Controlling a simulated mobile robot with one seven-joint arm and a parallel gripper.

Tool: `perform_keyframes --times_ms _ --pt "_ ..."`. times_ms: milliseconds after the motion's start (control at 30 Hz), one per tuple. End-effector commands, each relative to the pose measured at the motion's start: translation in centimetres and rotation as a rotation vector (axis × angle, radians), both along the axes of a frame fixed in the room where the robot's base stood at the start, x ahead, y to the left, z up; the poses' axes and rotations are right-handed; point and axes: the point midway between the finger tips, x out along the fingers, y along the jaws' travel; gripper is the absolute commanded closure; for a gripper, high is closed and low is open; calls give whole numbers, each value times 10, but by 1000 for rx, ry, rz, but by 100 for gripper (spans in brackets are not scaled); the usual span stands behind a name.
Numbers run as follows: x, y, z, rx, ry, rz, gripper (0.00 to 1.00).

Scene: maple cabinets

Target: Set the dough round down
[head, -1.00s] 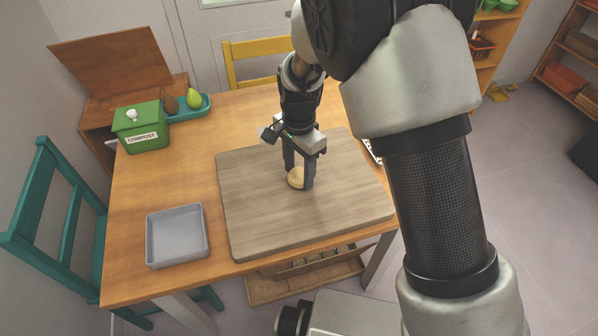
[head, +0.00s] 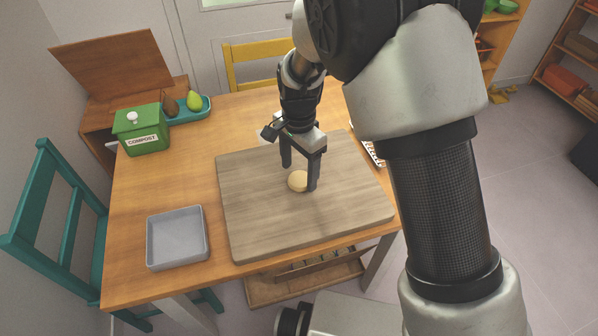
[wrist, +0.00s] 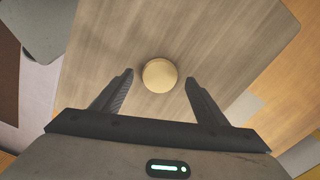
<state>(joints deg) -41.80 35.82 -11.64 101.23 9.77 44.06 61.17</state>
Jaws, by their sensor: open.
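The dough round (head: 298,181) is a small pale tan disc lying on the wooden board (head: 250,215) on the table. My gripper (head: 299,178) is open just above the board, close over the dough round. In the wrist view the dough round (wrist: 160,75) lies ahead of and between the two fingertips (wrist: 159,77), with a clear gap on each side. Neither finger appears to touch it.
A grey square tray (head: 150,240) sits on the table left of the board. A green compost bin (head: 141,130) and a teal tray (head: 207,104) with a pear (head: 194,100) stand at the back left. A teal chair (head: 60,220) and a yellow chair (head: 250,60) flank the table.

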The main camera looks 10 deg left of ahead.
Motion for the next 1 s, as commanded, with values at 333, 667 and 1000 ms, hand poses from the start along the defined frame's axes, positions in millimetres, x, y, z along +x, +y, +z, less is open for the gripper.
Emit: perform_keyframes --times_ms 333,667,1000 --pt "1 1 77 3 -3 1 33" --pt "0 0 105 0 -1 0 33" --pt "-2 -43 151 52 -46 56 33"
